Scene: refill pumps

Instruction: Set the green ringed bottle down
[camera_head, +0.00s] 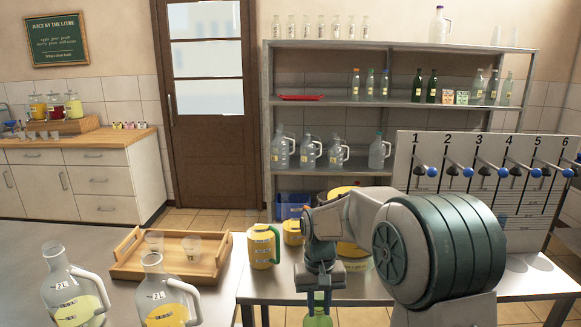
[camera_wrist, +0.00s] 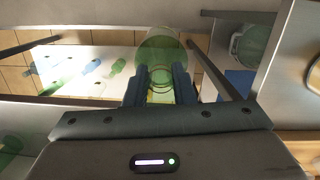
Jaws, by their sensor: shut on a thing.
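My gripper (camera_head: 318,288) points down at the bottom middle of the head view. It is shut on the neck of a green bottle (camera_head: 317,319), whose lower part is cut off by the frame edge. In the wrist view the two dark fingers (camera_wrist: 160,82) close on the neck, and the clear green body (camera_wrist: 160,48) shows beyond them. The bottle's rings cannot be made out clearly. I cannot tell whether its base touches anything.
Two 2L jugs (camera_head: 163,298) and a wooden tray (camera_head: 205,270) with glasses stand left. Numbered taps (camera_head: 478,170) line the right panel. Bottles fill the rear shelves (camera_head: 340,104).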

